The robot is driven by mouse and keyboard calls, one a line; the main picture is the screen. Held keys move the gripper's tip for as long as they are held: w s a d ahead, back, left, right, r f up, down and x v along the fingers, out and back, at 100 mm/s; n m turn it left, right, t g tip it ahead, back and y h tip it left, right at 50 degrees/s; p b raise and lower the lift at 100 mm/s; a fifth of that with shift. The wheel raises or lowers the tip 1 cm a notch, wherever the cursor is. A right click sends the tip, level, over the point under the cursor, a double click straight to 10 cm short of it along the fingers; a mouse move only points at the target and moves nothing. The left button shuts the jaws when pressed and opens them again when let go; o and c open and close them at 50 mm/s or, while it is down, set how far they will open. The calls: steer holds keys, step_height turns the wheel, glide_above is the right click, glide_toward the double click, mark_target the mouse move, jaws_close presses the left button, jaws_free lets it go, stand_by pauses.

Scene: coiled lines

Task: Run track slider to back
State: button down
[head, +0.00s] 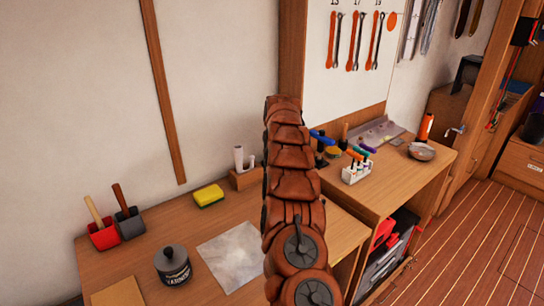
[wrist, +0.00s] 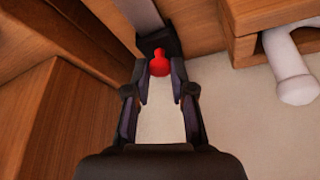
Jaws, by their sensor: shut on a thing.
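In the wrist view, the track slider is a dark block (wrist: 157,42) with a red knob (wrist: 160,64), at the end of the visible part of a grey track (wrist: 139,14). My gripper (wrist: 161,76) is shut on the red knob, with one finger on each side of it. The slider's far side and the rest of the track are out of sight. In the head view, my arm stands in the middle and hides my gripper, the slider and the track.
A wooden holder (wrist: 246,48) with a white rounded piece (wrist: 293,75) is close on the right in the wrist view. A wooden panel (wrist: 50,110) rises on the left. In the head view, the bench (head: 215,212) holds a yellow sponge (head: 208,196), a dark pot (head: 173,266) and cups.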

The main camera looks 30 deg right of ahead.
steer(key=c, duration=1)
jaws_free()
steer(key=shift+v, duration=5.95)
